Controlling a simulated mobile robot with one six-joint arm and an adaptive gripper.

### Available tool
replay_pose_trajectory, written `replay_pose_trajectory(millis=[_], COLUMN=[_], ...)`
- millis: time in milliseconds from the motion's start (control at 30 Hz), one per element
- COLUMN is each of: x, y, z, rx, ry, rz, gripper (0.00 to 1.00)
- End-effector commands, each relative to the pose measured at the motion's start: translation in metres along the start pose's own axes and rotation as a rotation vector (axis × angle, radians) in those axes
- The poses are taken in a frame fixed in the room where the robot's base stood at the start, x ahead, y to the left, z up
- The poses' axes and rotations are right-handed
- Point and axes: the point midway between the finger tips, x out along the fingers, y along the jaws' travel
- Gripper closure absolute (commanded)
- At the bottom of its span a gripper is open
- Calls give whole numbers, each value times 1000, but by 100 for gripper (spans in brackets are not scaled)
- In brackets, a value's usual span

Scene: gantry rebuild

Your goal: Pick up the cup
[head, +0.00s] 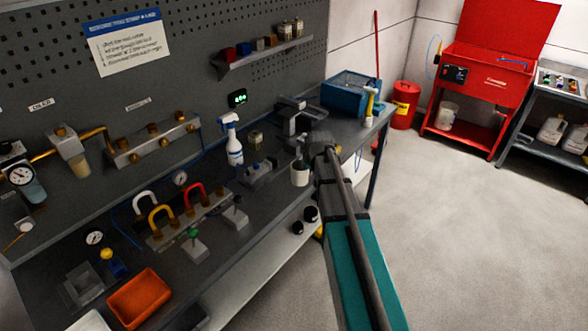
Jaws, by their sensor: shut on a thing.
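A small pale grey cup (299,177) shows upright near the right end of the dark workbench, just left of the end of my arm. My gripper (301,157) is at the cup's upper part, shut on it. The fingers are small and dark here, and the arm hides part of them. I cannot tell whether the cup's base touches the bench.
A vise (296,112) stands close behind the cup, and a spray bottle (231,140) stands to the left. A blue crate (350,92) sits at the bench's far end. An orange tray (139,298) lies at the near left. The floor (470,235) at right is clear.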

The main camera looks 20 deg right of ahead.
Motion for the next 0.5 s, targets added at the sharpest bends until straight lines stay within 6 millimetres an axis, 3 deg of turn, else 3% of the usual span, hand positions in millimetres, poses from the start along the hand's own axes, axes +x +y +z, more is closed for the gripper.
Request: replay_pose_trajectory(millis=[200, 500], x=[-21, -27], y=[21, 30], z=[10, 14], rx=[0, -1], ry=[0, 0], rz=[0, 0], gripper=[100, 100])
